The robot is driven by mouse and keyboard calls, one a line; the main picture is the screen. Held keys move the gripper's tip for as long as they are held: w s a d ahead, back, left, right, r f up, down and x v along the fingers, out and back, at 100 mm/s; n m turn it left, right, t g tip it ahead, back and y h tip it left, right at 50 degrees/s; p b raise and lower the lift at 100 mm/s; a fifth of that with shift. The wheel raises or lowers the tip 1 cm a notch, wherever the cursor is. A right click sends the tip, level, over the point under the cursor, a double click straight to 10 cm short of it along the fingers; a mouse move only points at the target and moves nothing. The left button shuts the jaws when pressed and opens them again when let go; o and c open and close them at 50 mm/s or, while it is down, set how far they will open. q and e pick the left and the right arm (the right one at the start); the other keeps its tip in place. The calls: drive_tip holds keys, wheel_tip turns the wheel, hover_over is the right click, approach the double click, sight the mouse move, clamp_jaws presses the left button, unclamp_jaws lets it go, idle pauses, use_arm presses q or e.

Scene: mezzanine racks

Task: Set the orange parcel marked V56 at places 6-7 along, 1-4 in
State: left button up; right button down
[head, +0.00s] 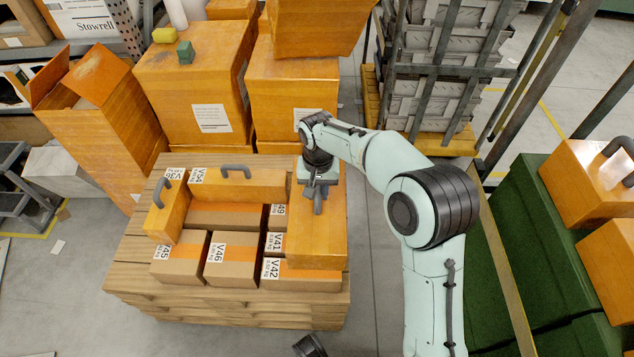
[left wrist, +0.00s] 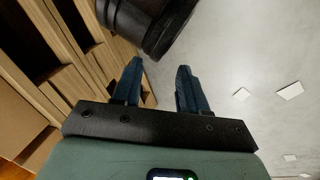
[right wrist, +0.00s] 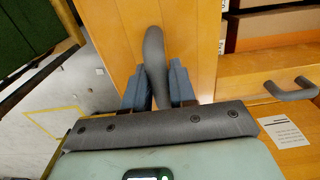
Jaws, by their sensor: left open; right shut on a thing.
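My right gripper (head: 317,186) is shut on the grey handle of a long orange parcel (head: 317,240), at the right side of the wooden pallet (head: 235,308). No V56 mark shows on it, and I cannot tell whether it touches the pallet or hangs just above. The right wrist view shows the same handle (right wrist: 154,65) between the fingers and the parcel top (right wrist: 197,35). My left gripper (left wrist: 158,88) is open and empty beside the slatted pallet edge, over grey floor.
Orange-topped parcels with handles, V54 (head: 240,185) and V36 (head: 166,213), stand at the pallet's back and left. Cartons V45 (head: 180,262), V46 (head: 233,265) and V42 (head: 310,280) line the front. Tall orange boxes (head: 190,85) stand behind; a green container (head: 545,255) is at right.

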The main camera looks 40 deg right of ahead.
use_arm(q)
drive_tip(key=shift+w+a+f+t+b, duration=0.25)
drive_tip(key=shift+w+a+f+b, duration=0.15)
drive_tip(key=shift+w, duration=0.25)
drive_tip(key=shift+w+a+f+t+b, duration=0.3)
drive_tip(key=shift+w+f+b, duration=0.15)
drive_tip(key=shift+w, duration=0.2)
use_arm(e)
drive_tip(key=shift+f, duration=2.8)
use_arm(q)
drive_tip(key=shift+w+f, duration=0.15)
use_arm(e)
drive_tip(key=shift+f, duration=0.45)
drive_tip(key=c, duration=0.9)
unclamp_jaws()
drive_tip(key=shift+f, duration=0.1)
use_arm(q)
drive_tip(key=shift+a, duration=0.1)
use_arm(e)
wheel_tip(320, 180, up, 13)
drive_tip(key=p, duration=0.3)
use_arm(q)
drive_tip(key=s+d+r+g, duration=0.2)
drive_tip(key=s+d+r, duration=0.1)
drive_tip(key=s+r, duration=0.1)
drive_tip(key=shift+s+h, duration=0.3)
drive_tip(key=shift+s, duration=0.5)
drive_tip(key=shift+a, duration=0.1)
